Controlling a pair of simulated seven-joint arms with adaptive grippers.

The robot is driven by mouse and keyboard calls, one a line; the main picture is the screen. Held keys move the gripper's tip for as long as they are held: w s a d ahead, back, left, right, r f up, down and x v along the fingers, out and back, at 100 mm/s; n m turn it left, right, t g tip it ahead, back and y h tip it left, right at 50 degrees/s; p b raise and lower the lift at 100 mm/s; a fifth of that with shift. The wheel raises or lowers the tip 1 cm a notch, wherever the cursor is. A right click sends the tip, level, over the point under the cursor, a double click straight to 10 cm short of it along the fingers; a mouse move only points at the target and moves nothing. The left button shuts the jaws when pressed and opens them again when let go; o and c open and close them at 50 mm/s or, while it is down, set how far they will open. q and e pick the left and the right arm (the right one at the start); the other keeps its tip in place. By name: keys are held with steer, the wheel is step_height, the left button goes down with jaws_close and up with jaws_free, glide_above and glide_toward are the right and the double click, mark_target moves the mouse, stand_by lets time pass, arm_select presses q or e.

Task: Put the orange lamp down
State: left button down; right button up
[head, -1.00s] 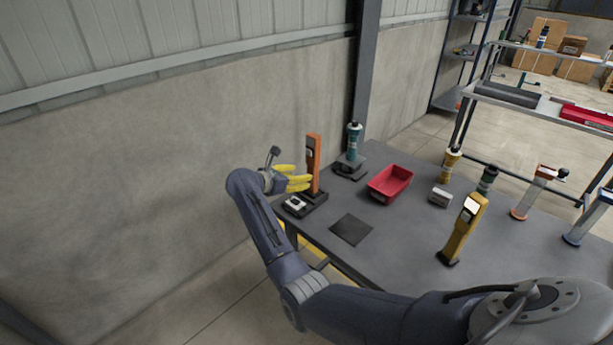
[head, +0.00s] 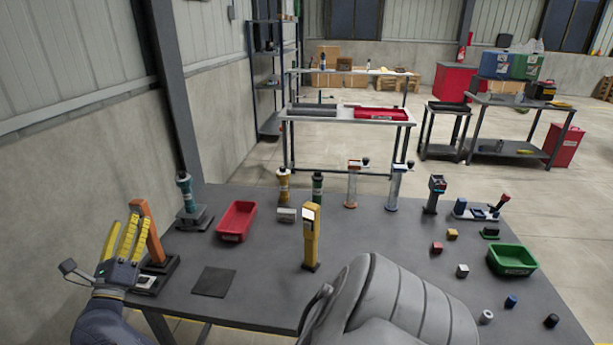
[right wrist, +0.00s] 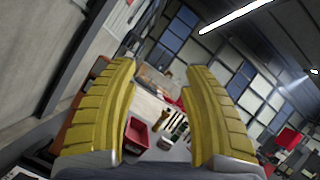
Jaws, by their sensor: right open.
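The orange lamp (head: 147,230) stands upright in a black base (head: 166,268) at the left end of the grey table. My right gripper (head: 128,236), with yellow fingers, is at the table's left edge beside the lamp, on its left in the head view. Its fingers are spread and nothing is between them. In the right wrist view the open fingers (right wrist: 163,100) frame the far part of the room. An orange strip of the lamp (right wrist: 84,98) shows there outside the left finger, partly hidden by it. My left gripper is not in view.
On the table (head: 270,268) are a teal lamp (head: 185,192), a red bin (head: 236,221), a dark mat (head: 214,282), a yellow lamp (head: 311,236) and a green bin (head: 511,260). Several small blocks lie at the right. The wall is on the left.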

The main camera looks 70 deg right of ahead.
steer(key=s+a+n+t+y, duration=0.3)
steer(key=a+n+t+y, duration=0.2)
steer(key=a+n+t, duration=0.55)
steer(key=w+a+f+n+t+y, duration=0.25)
steer(key=f+n+y, duration=0.75)
steer(key=f+n, duration=0.5)
steer(key=s+a+f+n+g+y, duration=0.2)
steer(key=s+f+n+g, duration=0.15)
steer(key=f, duration=0.85)
steer(key=s+a+f+n+g+y, duration=0.1)
steer(key=s+f+n+g+y, duration=0.2)
steer(key=f, duration=0.9)
steer(key=s+a+f+n+g+y, duration=0.25)
steer(key=f+n, duration=0.25)
steer(key=f, duration=0.8)
steer(key=s+d+f+n+g, duration=0.2)
steer(key=s+f+n+g, duration=0.35)
steer(key=s+f, duration=1.4)
steer(key=s+d+f+n+g, duration=0.1)
steer(key=s+d+f+g, duration=0.1)
steer(key=s, duration=0.8)
steer(key=s+d+f+n+g+h, duration=0.1)
steer(key=s+f, duration=0.4)
steer(key=s, duration=0.5)
steer(key=s+d+f+n+g, duration=0.1)
steer(key=s+d+f+g, duration=0.2)
steer(key=s, duration=0.8)
steer(key=shift+f+g+h, duration=0.3)
steer(key=shift+g+h, duration=0.05)
steer(key=shift+g, duration=0.3)
